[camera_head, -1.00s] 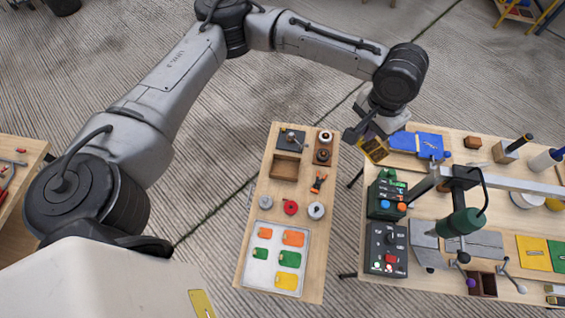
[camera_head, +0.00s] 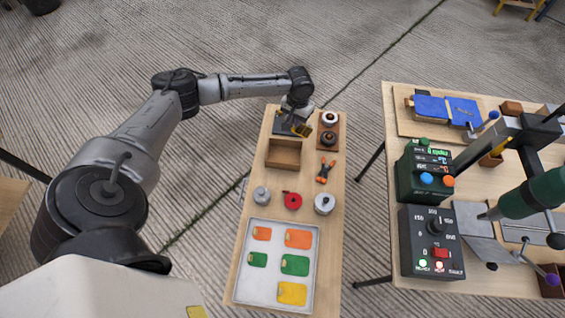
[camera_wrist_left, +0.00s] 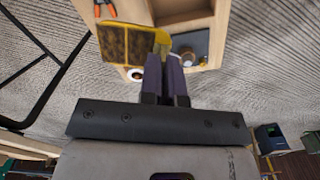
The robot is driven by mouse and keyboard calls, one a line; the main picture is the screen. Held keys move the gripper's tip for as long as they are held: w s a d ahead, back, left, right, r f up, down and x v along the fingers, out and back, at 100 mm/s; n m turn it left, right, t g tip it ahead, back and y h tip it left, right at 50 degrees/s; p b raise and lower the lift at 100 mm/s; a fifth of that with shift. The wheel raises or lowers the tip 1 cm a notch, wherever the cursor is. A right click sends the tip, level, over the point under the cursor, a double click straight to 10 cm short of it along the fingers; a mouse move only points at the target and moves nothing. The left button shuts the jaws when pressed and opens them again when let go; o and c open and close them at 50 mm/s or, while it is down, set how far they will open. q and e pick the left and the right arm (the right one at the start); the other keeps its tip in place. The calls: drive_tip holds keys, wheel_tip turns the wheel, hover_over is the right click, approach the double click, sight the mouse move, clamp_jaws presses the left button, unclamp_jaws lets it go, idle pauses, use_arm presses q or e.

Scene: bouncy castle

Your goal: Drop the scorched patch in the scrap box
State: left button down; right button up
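My left gripper (camera_head: 296,118) is over the far end of the narrow wooden table. In the left wrist view its fingers (camera_wrist_left: 164,58) are shut on the scorched patch (camera_wrist_left: 127,45), a flat dark-brown piece with a yellow edge. The patch (camera_head: 303,129) shows only small in the head view. An open, empty-looking wooden box (camera_head: 284,145), which seems to be the scrap box, stands just nearer than the gripper. It also shows in part at the top of the wrist view (camera_wrist_left: 183,19). The patch is held above the table, not inside the box. My right gripper is not in view.
A metal tray (camera_head: 237,290) with several coloured patches lies at the near end of the narrow table. Round tins, orange-handled pliers (camera_head: 325,170) and a stand with knobs (camera_head: 329,128) are close by. The right table (camera_head: 384,240) carries control boxes and a press-like machine.

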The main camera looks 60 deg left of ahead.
use_arm(q)
drive_tip(key=s+a+f+b, duration=0.2)
drive_tip(key=a+f+b, duration=0.1)
drive_tip(key=f+b, duration=0.3)
drive_tip(key=s+a+f+b, duration=0.2)
drive_tip(key=a+f+b, duration=0.2)
drive_tip(key=f+b, duration=0.3)
drive_tip(key=shift+a+f+n, duration=0.15)
drive_tip(key=shift+f+n, duration=0.25)
drive_tip(key=shift+f, duration=0.25)
drive_tip(key=c, duration=1.2)
unclamp_jaws()
drive_tip(key=shift+c, duration=0.2)
drive_tip(key=shift+r, duration=0.15)
wheel_tip(320, 180, up, 14)
drive_tip(key=p, duration=0.7)
drive_tip(key=shift+f+p, duration=0.2)
drive_tip(key=shift+p, duration=0.2)
